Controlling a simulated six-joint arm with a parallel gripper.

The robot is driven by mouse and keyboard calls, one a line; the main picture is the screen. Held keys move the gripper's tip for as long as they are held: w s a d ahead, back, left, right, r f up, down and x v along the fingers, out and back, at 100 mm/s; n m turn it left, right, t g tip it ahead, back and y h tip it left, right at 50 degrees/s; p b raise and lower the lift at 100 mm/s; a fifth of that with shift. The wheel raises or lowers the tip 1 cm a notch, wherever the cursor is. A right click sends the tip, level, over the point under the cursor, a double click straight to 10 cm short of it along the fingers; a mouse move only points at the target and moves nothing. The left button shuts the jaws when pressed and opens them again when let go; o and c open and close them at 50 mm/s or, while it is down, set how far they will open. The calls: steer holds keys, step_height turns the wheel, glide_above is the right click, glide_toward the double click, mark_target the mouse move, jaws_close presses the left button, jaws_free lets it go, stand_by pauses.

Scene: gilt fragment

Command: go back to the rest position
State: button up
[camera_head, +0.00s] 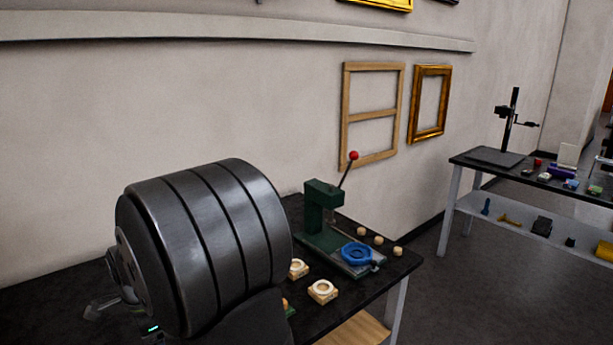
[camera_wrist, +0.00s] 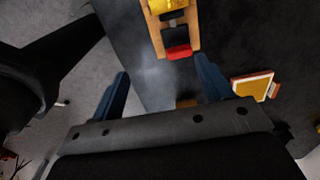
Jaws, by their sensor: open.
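My gripper (camera_wrist: 163,85) shows in the wrist view. Its two dark blue fingers stand wide apart, and nothing is held between them. Beyond the fingers are a dark table top and a strip of grey floor. In the head view a large dark grey ribbed drum, which looks like a link of my own arm, fills the lower left. I cannot make out the gripper's fingers there.
A green lever press (camera_head: 318,215) with a red knob stands on the black bench, near a blue clamp-like piece (camera_head: 357,254) and small wooden blocks (camera_head: 322,291). The wrist view shows a wooden holder (camera_wrist: 155,35) and a red-edged cream piece (camera_wrist: 253,87). Another table (camera_head: 470,180) stands right.

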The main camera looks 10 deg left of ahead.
steer(key=w+a, duration=0.3)
steer(key=w, duration=0.7)
steer(key=w+a, duration=0.4)
steer(key=w, duration=0.7)
steer(key=s+a+f, duration=0.1)
steer(key=a, duration=0.1)
steer(key=s+a+f, duration=0.1)
steer(key=a+f, duration=0.1)
steer(key=a, duration=0.1)
steer(key=s+a+f, duration=0.1)
steer(key=a, duration=0.2)
steer(key=shift+f, duration=0.35)
steer(key=o, duration=0.6)
steer(key=s+d+r+n, duration=0.7)
steer(key=r+n, duration=0.2)
steer(key=r, duration=0.1)
steer(key=s+d+r+n, duration=0.7)
steer(key=r+n, duration=0.2)
steer(key=r, duration=0.2)
step_height(320, 180, down, 10)
steer(key=shift+s+d+f, duration=0.1)
steer(key=shift+s+d, duration=0.05)
